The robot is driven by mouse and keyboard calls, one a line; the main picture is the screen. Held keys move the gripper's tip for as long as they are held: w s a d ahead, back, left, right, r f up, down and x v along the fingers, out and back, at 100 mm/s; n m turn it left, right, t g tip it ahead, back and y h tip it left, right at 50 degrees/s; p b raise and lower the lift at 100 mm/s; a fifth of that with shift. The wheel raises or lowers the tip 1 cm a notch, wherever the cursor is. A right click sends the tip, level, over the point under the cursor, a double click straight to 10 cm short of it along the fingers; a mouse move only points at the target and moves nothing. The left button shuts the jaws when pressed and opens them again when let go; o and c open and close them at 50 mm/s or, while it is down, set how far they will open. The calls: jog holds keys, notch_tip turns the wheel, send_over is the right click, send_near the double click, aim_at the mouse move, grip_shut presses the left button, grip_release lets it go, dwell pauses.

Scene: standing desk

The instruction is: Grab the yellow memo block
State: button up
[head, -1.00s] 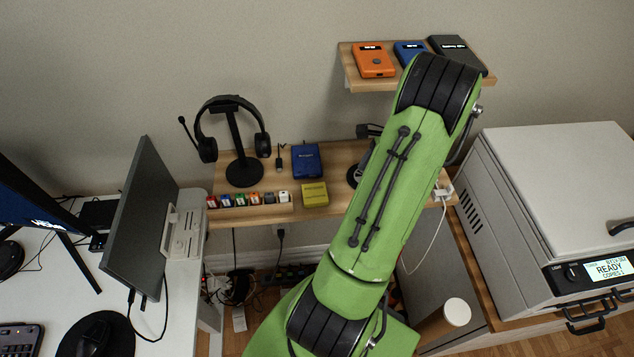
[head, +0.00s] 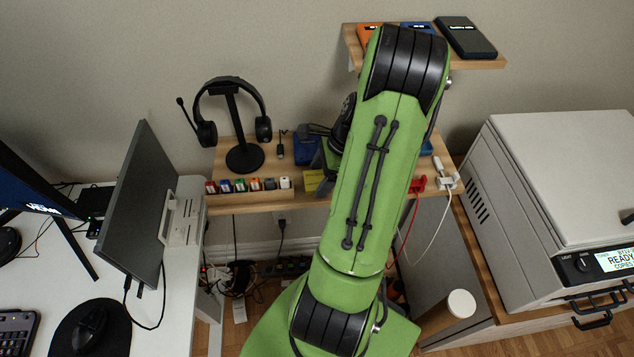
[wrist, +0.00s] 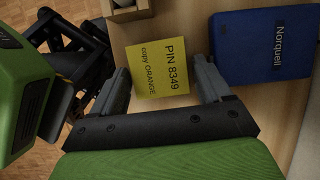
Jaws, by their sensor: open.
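The yellow memo block (wrist: 160,68) lies on the wooden shelf in the wrist view, with "PIN 8349 copy ORANGE" printed on it. In the head view a part of the yellow memo block (head: 311,181) shows at the shelf's front, the rest hidden by my arm. My gripper (wrist: 160,64) is open, with one finger on each side of the block in the wrist view. The fingers look apart from the block; I cannot tell how far above it they are. In the head view the gripper is mostly hidden behind my arm.
A blue box (wrist: 262,46) marked "Norquell" lies close to the right finger. A small organizer (head: 250,198) with several colored pieces stands left of the block. A headphone stand (head: 244,158) is behind it. A higher shelf (head: 485,62) holds several devices.

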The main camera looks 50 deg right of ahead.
jog(key=c, duration=0.8)
jog(key=shift+r, duration=0.15)
